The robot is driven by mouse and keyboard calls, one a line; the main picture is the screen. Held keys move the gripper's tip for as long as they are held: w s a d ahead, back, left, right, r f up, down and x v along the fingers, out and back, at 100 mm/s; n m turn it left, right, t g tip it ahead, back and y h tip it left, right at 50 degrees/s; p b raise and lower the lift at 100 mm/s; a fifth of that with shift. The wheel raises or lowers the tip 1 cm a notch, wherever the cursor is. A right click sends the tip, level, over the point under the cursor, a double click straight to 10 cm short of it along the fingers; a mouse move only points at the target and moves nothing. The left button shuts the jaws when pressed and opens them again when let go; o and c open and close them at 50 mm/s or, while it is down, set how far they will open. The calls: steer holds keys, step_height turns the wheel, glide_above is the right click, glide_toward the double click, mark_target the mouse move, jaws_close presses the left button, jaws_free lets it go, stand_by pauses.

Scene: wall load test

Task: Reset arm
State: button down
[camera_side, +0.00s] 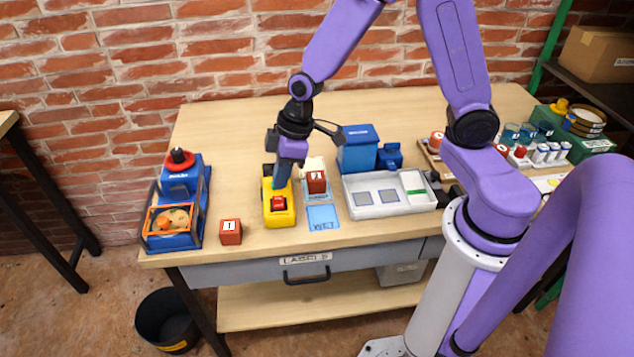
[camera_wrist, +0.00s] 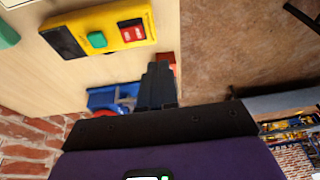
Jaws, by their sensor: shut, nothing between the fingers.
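My gripper (camera_wrist: 158,85) is shut and empty, its dark fingers together in the wrist view. In the side view my gripper (camera_side: 282,175) points down just over the yellow control box (camera_side: 287,217), partly hiding it. I cannot tell whether the fingertips touch it. The box also shows in the wrist view (camera_wrist: 78,36), with a green button (camera_wrist: 97,39) and a red switch (camera_wrist: 132,33). A red block (camera_side: 231,238) stands left of the box. Another red block (camera_side: 317,187) stands to its right, at a blue-marked pad.
A blue machine (camera_side: 182,183) with an orange frame stands at the table's left end. A blue pad (camera_side: 323,224), a white tray (camera_side: 404,209) and a blue box (camera_side: 357,150) lie right of the gripper. Bottles and a green crate (camera_side: 600,147) fill the right end.

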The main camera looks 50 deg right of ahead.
steer(key=s+d+r+n, duration=0.1)
steer(key=s+r, duration=0.2)
steer(key=s, duration=0.4)
steer(key=s+d+r+n+g+h, duration=0.1)
steer(key=s+d+r, duration=0.1)
steer(key=s, duration=0.6)
steer(key=s+d+r+n+h, duration=0.1)
steer(key=s+d+r, duration=0.1)
steer(key=s+r, duration=0.2)
steer(key=s, duration=0.3)
steer(key=shift+s+d+r+g, duration=0.25)
steer(key=shift+s+r+g, duration=0.05)
steer(key=shift+r+g, duration=0.1)
